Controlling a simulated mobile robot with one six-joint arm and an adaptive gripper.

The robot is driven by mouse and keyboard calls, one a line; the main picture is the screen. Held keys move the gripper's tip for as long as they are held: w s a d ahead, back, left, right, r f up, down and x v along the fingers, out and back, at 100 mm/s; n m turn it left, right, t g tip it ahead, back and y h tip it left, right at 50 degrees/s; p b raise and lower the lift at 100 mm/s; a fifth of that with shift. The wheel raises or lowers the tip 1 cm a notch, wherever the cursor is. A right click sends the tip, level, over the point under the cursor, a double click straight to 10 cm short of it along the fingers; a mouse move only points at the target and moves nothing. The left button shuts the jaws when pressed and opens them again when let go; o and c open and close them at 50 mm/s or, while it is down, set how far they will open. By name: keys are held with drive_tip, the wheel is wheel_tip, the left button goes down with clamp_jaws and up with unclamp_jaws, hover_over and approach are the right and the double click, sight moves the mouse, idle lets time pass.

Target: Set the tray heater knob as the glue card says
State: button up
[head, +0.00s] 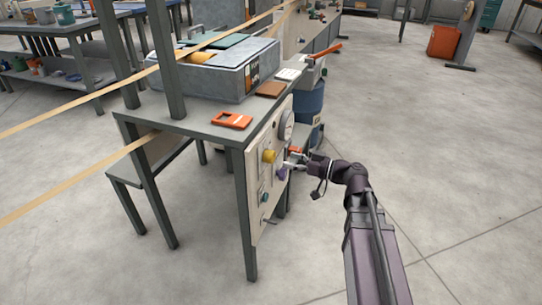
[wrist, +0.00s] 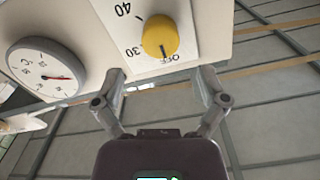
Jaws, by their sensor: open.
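A yellow knob (head: 269,156) sits on the pale front panel (head: 262,195) of the bench. In the wrist view the yellow knob (wrist: 160,37) is close, on a white plate marked OFF, 30 and 40, seen turned over. Its dark pointer line points at or close to OFF. My gripper (head: 291,161) is by the panel near this knob. In the wrist view my gripper (wrist: 162,82) is open and empty, its fingertips apart and below the knob in the picture. I cannot tell which item is the glue card, and no card text is readable.
A dial gauge (wrist: 48,72) with a red needle is beside the knob. A purple knob (head: 282,174) and a teal knob (head: 264,198) are lower on the panel. A grey machine (head: 205,80) and an orange item (head: 232,120) are on the bench.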

sight(274, 156)
drive_tip(key=shift+x, duration=2.9)
drive_tip(key=c, duration=1.1)
